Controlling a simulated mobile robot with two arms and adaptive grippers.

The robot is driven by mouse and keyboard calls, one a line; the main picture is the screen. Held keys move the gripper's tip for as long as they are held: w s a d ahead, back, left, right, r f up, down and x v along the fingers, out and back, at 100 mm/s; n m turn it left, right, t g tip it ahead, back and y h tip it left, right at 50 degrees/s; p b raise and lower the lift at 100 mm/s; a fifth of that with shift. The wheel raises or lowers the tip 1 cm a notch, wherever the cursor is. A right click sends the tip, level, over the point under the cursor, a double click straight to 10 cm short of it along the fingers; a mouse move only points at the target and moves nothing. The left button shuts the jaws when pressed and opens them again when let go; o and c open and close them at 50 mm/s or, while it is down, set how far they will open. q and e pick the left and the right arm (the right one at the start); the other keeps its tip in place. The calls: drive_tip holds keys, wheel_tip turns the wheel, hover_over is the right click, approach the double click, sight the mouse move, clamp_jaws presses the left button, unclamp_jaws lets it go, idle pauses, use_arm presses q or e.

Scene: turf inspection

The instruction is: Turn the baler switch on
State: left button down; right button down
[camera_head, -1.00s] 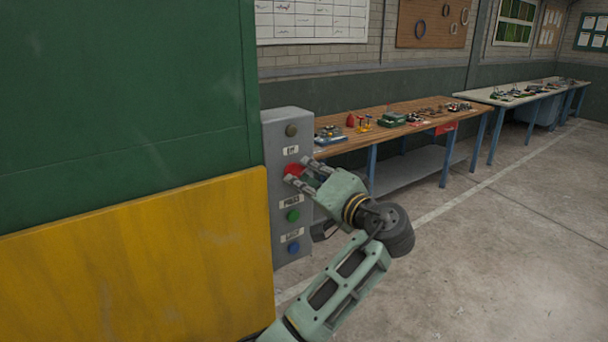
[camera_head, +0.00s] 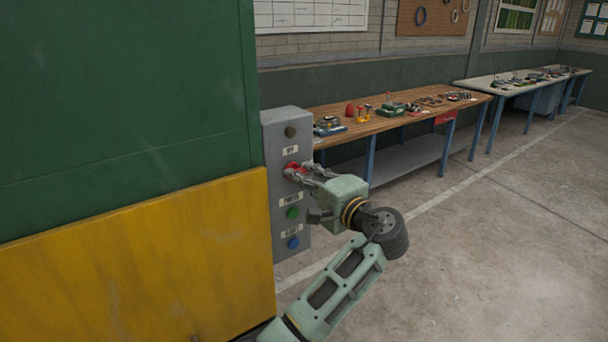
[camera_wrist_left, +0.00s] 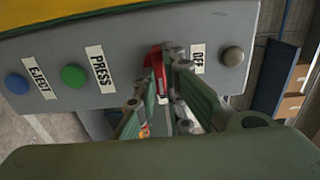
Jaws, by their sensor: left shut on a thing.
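The baler's grey control box (camera_head: 285,258) is fixed beside the big green and yellow panel. The red switch (camera_head: 291,168) is on its face, below a label, and is partly covered by my fingers. In the left wrist view the red switch (camera_wrist_left: 156,60) sits between the OFF and PRESS labels. My left gripper (camera_head: 297,172) is shut on the red switch, its fingers reaching in from the right. It also shows in the left wrist view (camera_wrist_left: 166,62), one finger on each side of the red part. My right gripper is not in view.
The box also carries a brown knob (camera_head: 291,131), a green button (camera_head: 292,213) and a blue button (camera_head: 293,243). A wooden workbench (camera_head: 375,122) with several small items stands behind. The concrete floor at the right is clear.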

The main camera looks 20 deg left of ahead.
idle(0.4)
use_arm(q)
drive_tip(key=c, duration=1.8)
unclamp_jaws()
drive_tip(key=shift+c, duration=0.2)
drive_tip(key=v, duration=0.7)
drive_tip(key=shift+s+d, duration=0.15)
drive_tip(key=shift+d, duration=0.1)
